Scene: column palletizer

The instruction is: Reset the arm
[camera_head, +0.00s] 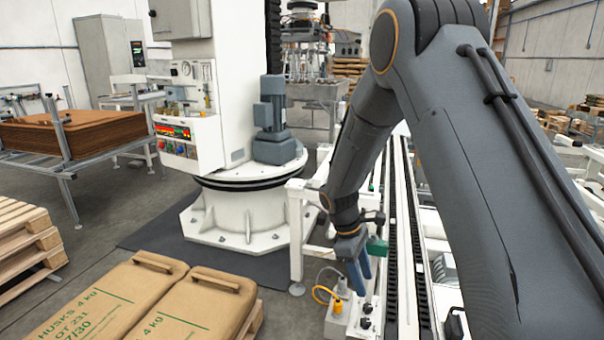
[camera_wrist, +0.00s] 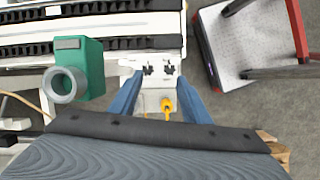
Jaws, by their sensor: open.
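My gripper (camera_head: 359,275) hangs at the end of my dark grey arm, pointing down, in the middle of the head view. Its two blue fingers stand apart and nothing is between them. In the wrist view the open fingers (camera_wrist: 158,98) frame a white control box far beyond them. In the head view that white control box (camera_head: 340,322), with black knobs and a yellow cable, stands below the fingertips. The gap between fingers and box is hard to judge. My arm hides part of the conveyor behind it.
A conveyor (camera_head: 397,215) with dark chains runs beside my gripper; a green part (camera_wrist: 90,68) shows near it. A white palletizer column (camera_head: 235,215) stands behind left. Tan sacks (camera_head: 140,310) lie at front left, near wooden pallets (camera_head: 25,240). Dark floor lies between sacks and column.

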